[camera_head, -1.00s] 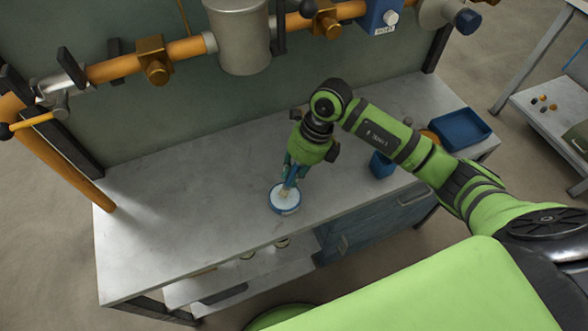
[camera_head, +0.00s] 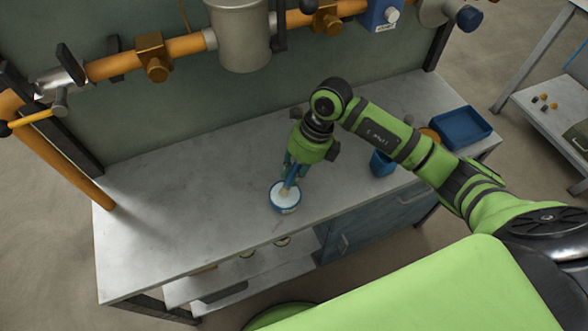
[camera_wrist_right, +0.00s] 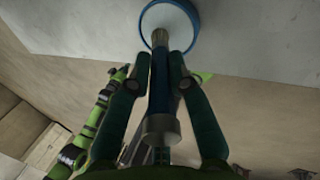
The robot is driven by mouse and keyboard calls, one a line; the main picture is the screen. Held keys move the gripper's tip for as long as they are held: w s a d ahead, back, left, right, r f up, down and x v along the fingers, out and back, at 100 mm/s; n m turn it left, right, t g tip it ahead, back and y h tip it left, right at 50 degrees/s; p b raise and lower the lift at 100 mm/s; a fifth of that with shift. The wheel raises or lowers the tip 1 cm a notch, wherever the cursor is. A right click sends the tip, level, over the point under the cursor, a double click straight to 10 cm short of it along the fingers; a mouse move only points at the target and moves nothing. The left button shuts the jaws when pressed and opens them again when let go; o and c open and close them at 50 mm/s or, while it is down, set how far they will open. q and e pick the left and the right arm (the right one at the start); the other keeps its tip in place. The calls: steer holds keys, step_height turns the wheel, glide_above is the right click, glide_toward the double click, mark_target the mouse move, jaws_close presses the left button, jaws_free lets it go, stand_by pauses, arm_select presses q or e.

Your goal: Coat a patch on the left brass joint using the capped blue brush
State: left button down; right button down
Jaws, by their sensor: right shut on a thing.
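The left brass joint (camera_head: 153,58) is a square block on the orange pipe along the back panel. My right gripper (camera_head: 297,168) is over the bench, shut on the blue brush (camera_head: 290,183). In the right wrist view the brush (camera_wrist_right: 160,85) lies between both fingers of the gripper (camera_wrist_right: 160,64), with a silvery cap on its near end. Its bristles point into a round blue-rimmed pot (camera_head: 285,208) of white paste; whether they touch the paste is hard to tell. The pot also shows in the right wrist view (camera_wrist_right: 146,24). My left gripper is not in view.
A second brass joint (camera_head: 326,19) sits farther right on the pipe, past a grey cylinder (camera_head: 241,35). A blue tray (camera_head: 460,128) and a blue cup (camera_head: 381,164) stand on the right of the bench (camera_head: 190,215). The bench's left part is clear.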

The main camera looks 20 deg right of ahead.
steer(key=shift+f+b, duration=0.4)
steer(key=shift+f, duration=0.05)
stand_by(1.3)
steer(key=shift+r, duration=0.1)
steer(key=shift+r+p, duration=2.5)
steer(key=shift+r, duration=1.05)
steer(key=shift+f, duration=0.1)
